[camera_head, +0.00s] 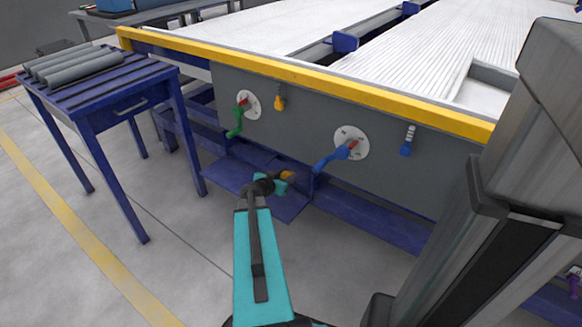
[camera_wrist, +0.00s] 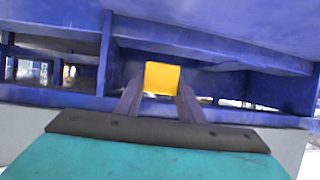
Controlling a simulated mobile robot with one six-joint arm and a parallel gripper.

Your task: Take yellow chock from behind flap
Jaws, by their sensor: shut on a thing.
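A yellow chock (camera_wrist: 162,77) sits between the two fingertips of my gripper (camera_wrist: 160,92) in the wrist view, and the gripper is shut on it. In the head view the chock (camera_head: 288,175) shows as a small yellow-orange piece at the tip of my gripper (camera_head: 279,182). The blue flap (camera_head: 265,195) hangs low and slopes outward under the grey panel, just beneath and around the gripper. Blue frame walls and beams surround the chock in the wrist view. The chock's far side is hidden.
The grey panel (camera_head: 305,128) carries a green handle (camera_head: 236,122), a blue handle (camera_head: 335,157) and two small hanging pieces, one yellow (camera_head: 280,102), one blue (camera_head: 407,145). A blue table (camera_head: 100,103) with grey pipes (camera_head: 75,67) stands at left. The floor in front is free.

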